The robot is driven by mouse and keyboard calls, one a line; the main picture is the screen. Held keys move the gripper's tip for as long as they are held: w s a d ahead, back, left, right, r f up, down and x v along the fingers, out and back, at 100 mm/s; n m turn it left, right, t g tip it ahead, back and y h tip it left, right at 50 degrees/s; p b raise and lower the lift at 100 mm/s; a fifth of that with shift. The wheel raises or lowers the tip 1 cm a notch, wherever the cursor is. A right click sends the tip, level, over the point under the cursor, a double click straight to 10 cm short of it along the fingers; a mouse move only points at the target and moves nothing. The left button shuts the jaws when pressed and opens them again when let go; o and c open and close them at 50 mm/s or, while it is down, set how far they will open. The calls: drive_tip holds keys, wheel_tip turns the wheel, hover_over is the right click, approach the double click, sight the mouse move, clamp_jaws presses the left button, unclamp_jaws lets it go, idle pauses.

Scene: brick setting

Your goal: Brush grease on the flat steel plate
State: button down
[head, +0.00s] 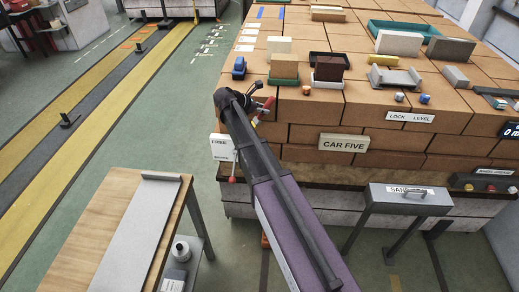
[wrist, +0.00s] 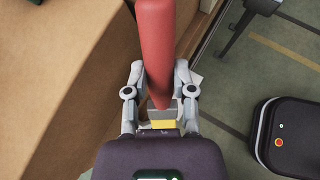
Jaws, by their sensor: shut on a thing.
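A long, flat grey plate (head: 125,240) with a raised strip at its far end lies on the wooden-topped table at the lower left; I take it as the steel plate. My gripper (head: 265,105) is at the near left corner of the brick stack, well above and right of the plate. In the wrist view my gripper (wrist: 160,95) is shut on a red tapered handle (wrist: 157,40), its narrow end between the fingers. Bristles are not visible, so I cannot tell whether it is the brush. No grease shows clearly on the plate.
A small pale can (head: 181,250) stands below the table's right side. The brick stack (head: 310,150) fills the right, with blocks and trays on top. The striped floor (head: 95,130) is mostly clear at left.

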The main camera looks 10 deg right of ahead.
wheel_tip(320, 180, down, 20)
drive_tip(key=s+a+t+h+b, duration=0.1)
drive_tip(key=a+h+b, duration=0.1)
drive_tip(key=b, duration=2.2)
drive_tip(key=shift+s+a+r+t+h, duration=0.15)
drive_tip(key=shift+s+r+t+h, duration=0.15)
drive_tip(key=shift+t+h, duration=0.15)
drive_tip(key=shift+f, duration=0.15)
drive_tip(key=shift+f+b, duration=2.4)
drive_tip(key=shift+b, duration=0.15)
drive_tip(key=shift+r, duration=0.15)
drive_tip(key=shift+w+r+p, duration=0.15)
drive_tip(key=shift+r+p, duration=0.25)
drive_tip(key=shift+p, duration=0.15)
